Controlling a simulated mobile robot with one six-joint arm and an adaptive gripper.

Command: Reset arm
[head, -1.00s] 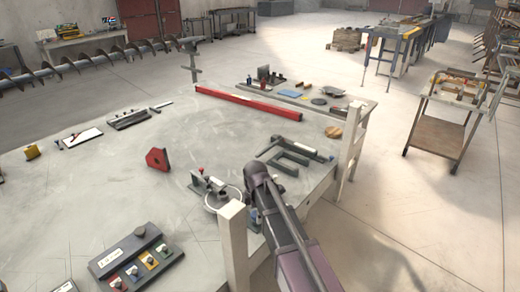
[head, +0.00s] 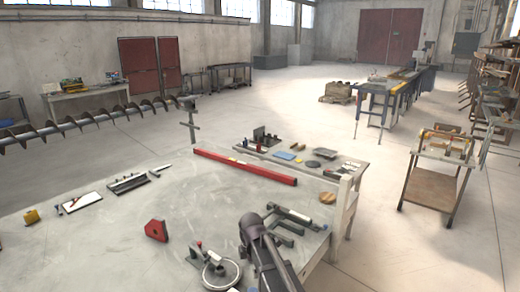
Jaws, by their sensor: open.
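Part of my dark arm shows at the bottom centre of the head view, above the near right part of the grey worktable (head: 110,240). Its upper end is a rounded joint. I cannot make out my gripper or its fingertips in this view. Close to the arm lie dark angular bars (head: 287,222) on the table. A round metal device with a small red knob (head: 215,268) is just left of the arm.
A red block (head: 156,230) and a long red bar (head: 245,167) lie on the table. A long auger (head: 90,118) stretches behind it at left. A wooden cart (head: 433,185) stands at right. Open floor (head: 270,105) lies beyond the table.

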